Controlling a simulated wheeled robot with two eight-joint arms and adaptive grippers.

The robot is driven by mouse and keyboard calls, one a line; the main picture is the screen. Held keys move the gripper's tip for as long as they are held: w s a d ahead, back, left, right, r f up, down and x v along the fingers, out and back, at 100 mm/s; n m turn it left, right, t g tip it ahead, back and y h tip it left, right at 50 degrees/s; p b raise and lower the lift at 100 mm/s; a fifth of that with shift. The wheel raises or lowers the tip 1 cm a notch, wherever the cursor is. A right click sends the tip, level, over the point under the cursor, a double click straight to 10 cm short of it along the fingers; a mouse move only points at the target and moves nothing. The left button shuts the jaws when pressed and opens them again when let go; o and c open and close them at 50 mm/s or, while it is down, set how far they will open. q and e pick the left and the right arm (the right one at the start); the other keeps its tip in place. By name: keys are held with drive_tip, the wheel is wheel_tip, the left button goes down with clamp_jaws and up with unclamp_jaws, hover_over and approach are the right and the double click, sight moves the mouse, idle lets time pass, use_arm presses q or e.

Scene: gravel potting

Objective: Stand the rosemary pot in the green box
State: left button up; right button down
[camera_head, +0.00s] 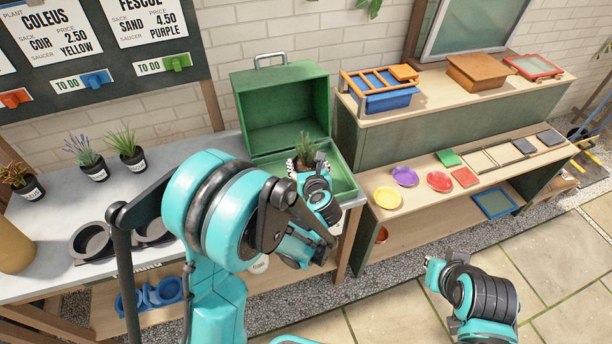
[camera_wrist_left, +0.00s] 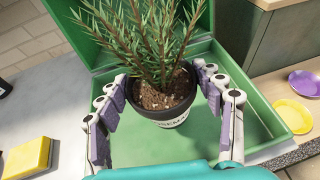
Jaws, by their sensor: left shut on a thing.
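The rosemary pot (camera_wrist_left: 172,113) is a dark-rimmed pot with a pale label, soil and a bushy green plant (camera_head: 307,148). My left gripper (camera_wrist_left: 165,95) is shut on the pot, with a finger on each side of it. The green box (camera_head: 281,105) stands open on the grey bench with its lid raised at the back. In the left wrist view the pot is upright over the box's green floor (camera_wrist_left: 250,120). I cannot tell whether its base touches the floor. In the head view my left arm hides the pot's lower part. My right gripper (camera_head: 435,272) is over the paving, its fingers unclear.
A yellow sponge (camera_wrist_left: 28,158) lies left of the box. The wooden shelf at right holds coloured saucers (camera_head: 388,197) and a blue crate (camera_head: 386,98).

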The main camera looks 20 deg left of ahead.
use_arm(q)
wheel_tip(320, 180, down, 4)
drive_tip(key=shift+w+f+b, duration=0.15)
drive_tip(key=shift+b, duration=1)
drive_tip(key=shift+a, duration=0.1)
drive_tip(key=shift+f, duration=0.1)
drive_tip(key=o, duration=1.4)
